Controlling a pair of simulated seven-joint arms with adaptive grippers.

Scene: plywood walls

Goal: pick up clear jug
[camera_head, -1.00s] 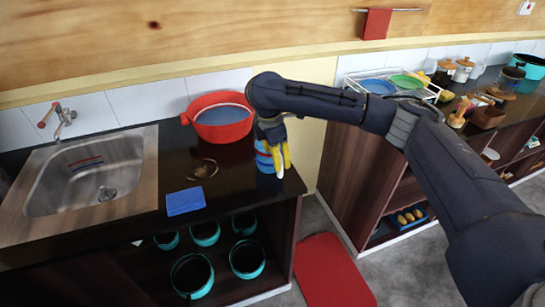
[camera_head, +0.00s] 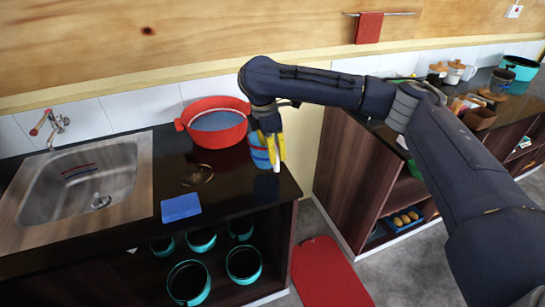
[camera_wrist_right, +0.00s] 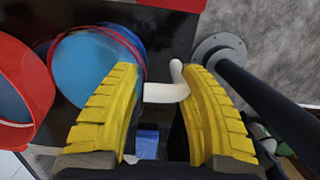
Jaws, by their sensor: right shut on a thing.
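The jug (camera_head: 258,150) is a blue, round vessel with a red band and a white handle, at the right end of the dark counter beside the red pot. I see no plainly clear part on it. My right gripper (camera_head: 277,160) has yellow fingers pointing down at the jug's right side. In the right wrist view, the jug's round blue top (camera_wrist_right: 82,70) lies left of the fingers, and the white handle (camera_wrist_right: 166,93) sits between them. The right gripper (camera_wrist_right: 163,90) is shut on this handle. I cannot tell whether the jug's base touches the counter. My left gripper is out of view.
A red pot (camera_head: 184,124) with a blue inside stands just left of the jug. A blue block (camera_head: 181,208) lies near the counter's front edge, with the sink (camera_head: 85,180) further left. Teal pots (camera_head: 188,282) fill the shelf below. A second counter stands right, across a gap.

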